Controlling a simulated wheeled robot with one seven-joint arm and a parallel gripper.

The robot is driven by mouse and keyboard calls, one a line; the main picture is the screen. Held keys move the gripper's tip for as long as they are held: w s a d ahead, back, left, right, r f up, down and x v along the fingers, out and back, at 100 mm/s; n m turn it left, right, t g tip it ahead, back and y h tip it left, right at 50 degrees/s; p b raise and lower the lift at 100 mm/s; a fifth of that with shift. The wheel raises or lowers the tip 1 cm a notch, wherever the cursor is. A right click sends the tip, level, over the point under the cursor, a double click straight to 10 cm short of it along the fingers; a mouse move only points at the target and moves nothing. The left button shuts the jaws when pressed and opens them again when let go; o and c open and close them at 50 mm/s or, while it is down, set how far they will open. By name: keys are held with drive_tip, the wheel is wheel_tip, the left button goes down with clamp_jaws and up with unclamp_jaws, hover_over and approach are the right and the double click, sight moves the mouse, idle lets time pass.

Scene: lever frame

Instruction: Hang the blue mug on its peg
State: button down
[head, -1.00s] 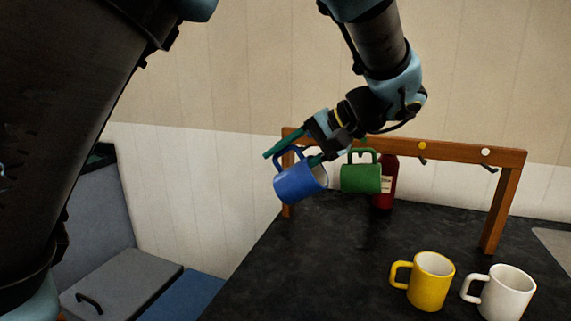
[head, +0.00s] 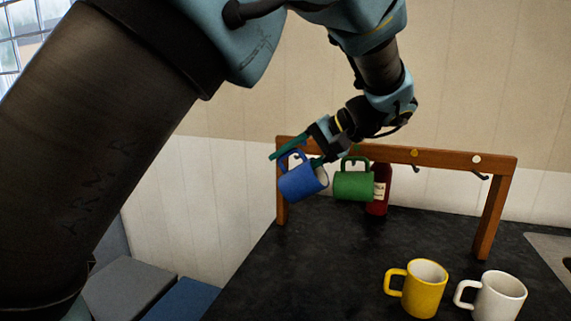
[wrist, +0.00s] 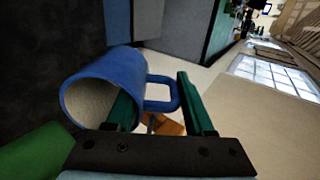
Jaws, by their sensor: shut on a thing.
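The blue mug (head: 302,183) hangs tilted from my gripper (head: 294,160), in front of the left end of the wooden rack (head: 350,153). My gripper is shut on the blue mug at its handle. In the wrist view the blue mug (wrist: 100,88) shows its open mouth to the left, and its handle lies between the two green fingers (wrist: 160,108). I cannot tell whether the mug touches the rack.
A green mug (head: 353,183) is at the rack, close right of the blue mug. A dark red bottle (head: 380,190) stands behind it. Yellow-dotted (head: 414,153) and white-dotted (head: 476,159) pegs are bare. A yellow mug (head: 417,288) and white mug (head: 497,297) stand on the dark counter (head: 320,270).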

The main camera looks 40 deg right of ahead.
sight(298, 156)
drive_tip(key=shift+w+d+p, duration=0.4)
drive_tip(key=shift+w+d, duration=0.2)
drive_tip(key=shift+d, duration=0.25)
drive_tip(key=shift+w+d+p, duration=0.35)
drive_tip(key=shift+w+d, duration=0.2)
drive_tip(key=shift+d, duration=0.35)
drive_tip(key=shift+w+d+p, duration=0.4)
drive_tip(key=shift+w+d, duration=0.2)
drive_tip(key=shift+d, duration=0.25)
drive_tip(key=shift+w+d+f+p, duration=0.25)
drive_tip(key=shift+d+f+p, duration=0.05)
drive_tip(key=shift+d, duration=0.1)
drive_tip(key=shift+s+p, duration=0.1)
drive_tip(key=shift+p, duration=0.3)
drive_tip(key=shift+w+a+f+b, duration=0.15)
drive_tip(key=shift+w+f+b, duration=0.15)
drive_tip(key=shift+f, duration=0.15)
drive_tip(key=shift+w+a+f+b, duration=0.15)
drive_tip(key=shift+f+b, duration=0.1)
drive_tip(key=shift+f, duration=0.2)
idle(0.5)
drive_tip(key=shift+c, duration=1)
unclamp_jaws()
